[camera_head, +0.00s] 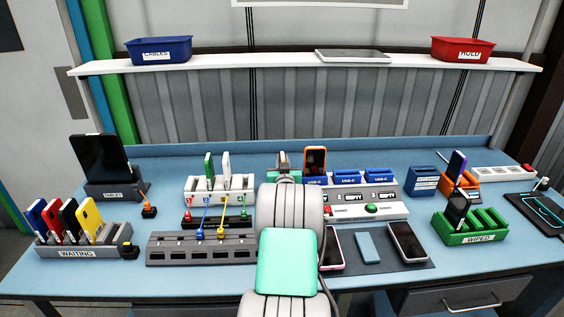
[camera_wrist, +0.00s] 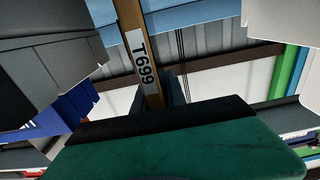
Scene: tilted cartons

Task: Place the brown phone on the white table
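My gripper (camera_head: 283,161) is at the back middle of the blue workbench, beyond my arm, between the two rear charging racks. In the wrist view a narrow brown strip (camera_wrist: 132,25) with a white label reading T699 stands in front of the dark palm; it looks like the brown phone seen edge-on. A small brownish patch shows at the gripper in the head view. I cannot make out the fingers well enough to tell whether they touch it. An orange-rimmed phone (camera_head: 314,160) stands just right of the gripper. I cannot identify a white table.
A rack marked WAITING (camera_head: 75,251) holds several phones at the left. A green rack marked WIPED (camera_head: 476,238) stands at the right. A dark mat (camera_head: 385,262) with phones lies at the front. Above, a white shelf (camera_head: 250,62) carries a blue bin (camera_head: 160,49) and a red bin (camera_head: 462,49).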

